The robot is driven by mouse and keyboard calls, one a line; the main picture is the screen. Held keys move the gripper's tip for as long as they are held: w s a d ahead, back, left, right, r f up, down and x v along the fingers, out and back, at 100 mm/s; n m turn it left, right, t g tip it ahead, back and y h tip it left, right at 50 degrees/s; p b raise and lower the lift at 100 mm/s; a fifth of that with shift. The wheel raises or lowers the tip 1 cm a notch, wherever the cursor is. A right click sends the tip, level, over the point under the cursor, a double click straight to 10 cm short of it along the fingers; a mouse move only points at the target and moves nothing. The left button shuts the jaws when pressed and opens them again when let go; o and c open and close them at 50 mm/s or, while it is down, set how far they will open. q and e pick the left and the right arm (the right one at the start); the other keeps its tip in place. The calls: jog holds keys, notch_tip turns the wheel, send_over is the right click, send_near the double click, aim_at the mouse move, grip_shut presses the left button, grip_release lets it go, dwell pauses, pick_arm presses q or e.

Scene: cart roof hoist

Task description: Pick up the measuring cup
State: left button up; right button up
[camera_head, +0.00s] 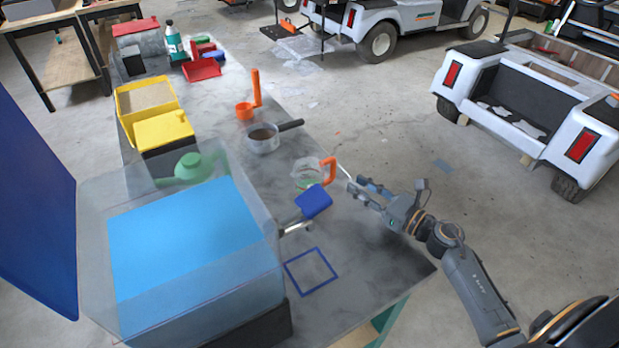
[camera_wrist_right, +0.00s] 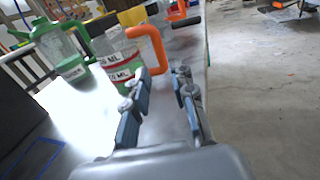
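The measuring cup (camera_head: 307,173) is clear, with an orange handle on its right side, and stands upright on the grey table. In the right wrist view the measuring cup (camera_wrist_right: 117,66) shows printed ML labels, a red band and green near its base. Its orange handle reaches toward my fingers. My right gripper (camera_head: 362,190) is just right of the handle, with its fingers pointing toward it. In the wrist view the right gripper (camera_wrist_right: 162,82) is open, with nothing visible between its fingers. Whether a finger touches the handle cannot be told. My left gripper is not in view.
A clear tank of blue water (camera_head: 185,240) with a blue-handled tap (camera_head: 313,202) stands near the cup. A blue square outline (camera_head: 311,271) marks the table. A saucepan (camera_head: 263,139), orange scoop (camera_head: 245,111) and green watering can (camera_head: 190,167) stand behind. The table's right edge is close.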

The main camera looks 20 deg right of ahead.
aim_at(332, 177)
jog(key=x, duration=0.4)
jog(key=shift+w+a+r+p, duration=0.1)
jog(key=shift+w+a+p, duration=0.1)
jog(key=shift+w+p, duration=0.25)
jog(key=x, duration=0.4)
jog(key=shift+w+p, duration=0.2)
jog(key=shift+p, duration=0.2)
jog(key=shift+c, duration=0.4)
grip_shut()
